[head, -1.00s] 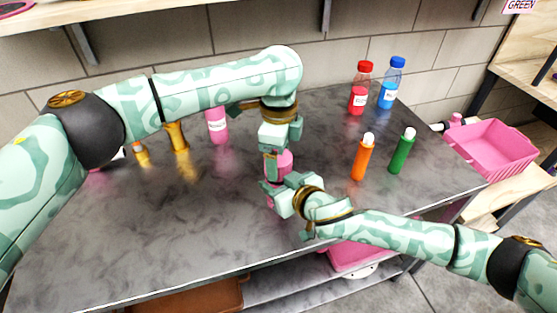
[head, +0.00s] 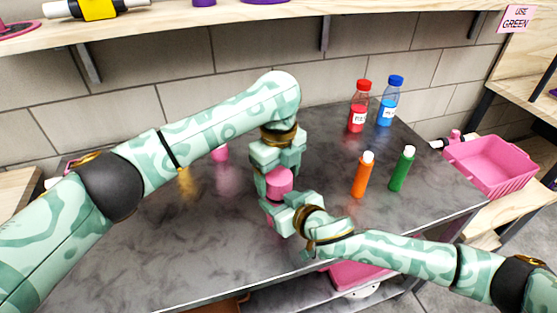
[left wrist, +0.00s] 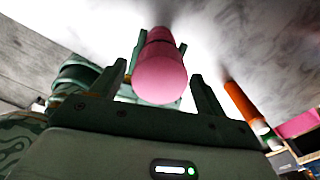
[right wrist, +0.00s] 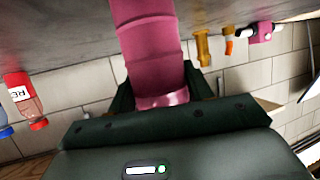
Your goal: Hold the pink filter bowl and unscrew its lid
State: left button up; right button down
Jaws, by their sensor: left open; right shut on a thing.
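The pink filter bowl (head: 271,222) stands upright near the middle of the grey counter, with its pink lid (head: 279,181) on top. My right gripper (head: 276,210) is shut on the bowl below the lid and hides part of it. The bowl fills the upper middle of the right wrist view (right wrist: 150,45). My left gripper (head: 275,176) reaches down from above and is open at the lid. In the left wrist view the round lid (left wrist: 160,80) sits between its two spread fingers, with a gap at the right finger.
Orange (head: 362,176) and green (head: 402,170) tubes stand right of the grippers. Red (head: 358,108) and blue (head: 388,103) bottles stand behind. A pink bottle (head: 220,153) is partly hidden by my left arm. A pink bin (head: 492,163) is at the right. The front-left counter is clear.

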pick_arm(q)
jog(key=shift+f, duration=0.9)
jog(key=c, duration=1)
jog(key=n, duration=0.6)
jog(key=shift+r, duration=0.15)
jog(key=shift+r, duration=1)
